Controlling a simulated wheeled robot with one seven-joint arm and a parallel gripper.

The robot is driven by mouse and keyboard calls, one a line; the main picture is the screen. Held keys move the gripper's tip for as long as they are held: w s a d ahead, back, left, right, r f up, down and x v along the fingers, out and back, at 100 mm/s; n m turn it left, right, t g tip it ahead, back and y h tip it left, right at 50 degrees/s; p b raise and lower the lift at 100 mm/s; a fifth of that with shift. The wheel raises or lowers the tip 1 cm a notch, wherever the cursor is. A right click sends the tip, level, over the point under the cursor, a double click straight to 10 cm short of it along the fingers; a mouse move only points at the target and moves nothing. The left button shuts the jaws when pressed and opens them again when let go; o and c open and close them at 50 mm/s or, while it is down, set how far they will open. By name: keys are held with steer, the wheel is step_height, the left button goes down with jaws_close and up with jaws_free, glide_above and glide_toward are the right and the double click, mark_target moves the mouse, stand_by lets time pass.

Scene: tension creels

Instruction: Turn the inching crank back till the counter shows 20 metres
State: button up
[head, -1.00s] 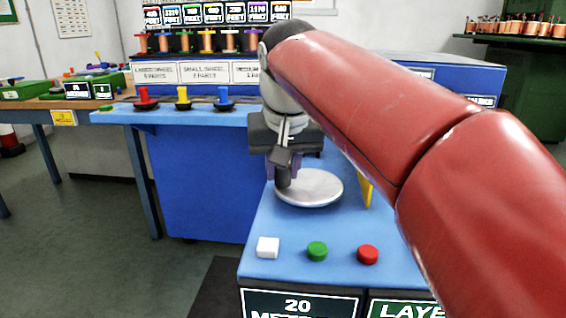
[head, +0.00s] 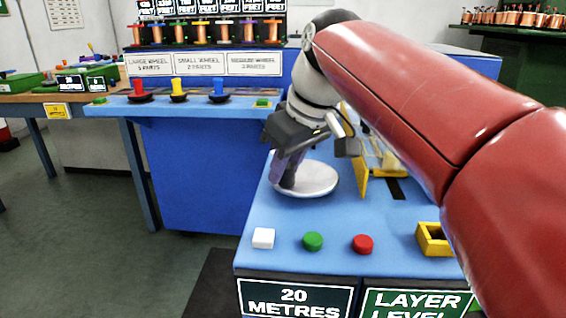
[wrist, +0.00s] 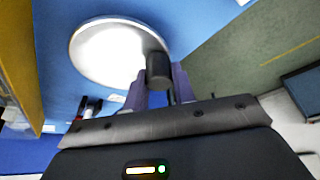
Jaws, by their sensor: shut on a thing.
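The inching crank is a pale round disc (head: 312,181) on the blue bench top, with a dark upright handle (wrist: 158,68) near its rim. My gripper (head: 286,174) reaches down over the left side of the disc. In the wrist view its purple fingers stand on either side of the handle, and it is shut on it. In the head view the handle is mostly hidden by the fingers. The counter (head: 294,300) on the bench front reads 20 METRES.
A white button (head: 263,238), a green button (head: 313,241) and a red button (head: 362,244) sit in front of the crank. A yellow plate (head: 363,178) stands right of it, and a yellow open box (head: 434,239) lies at the right. Spools (head: 200,34) stand behind.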

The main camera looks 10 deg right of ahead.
stand_by(0.4)
steer(key=o, duration=1)
steer(key=v, duration=0.7)
steer(key=shift+d+r, duration=0.2)
steer(key=shift+r, duration=0.15)
steer(key=shift+s, duration=0.2)
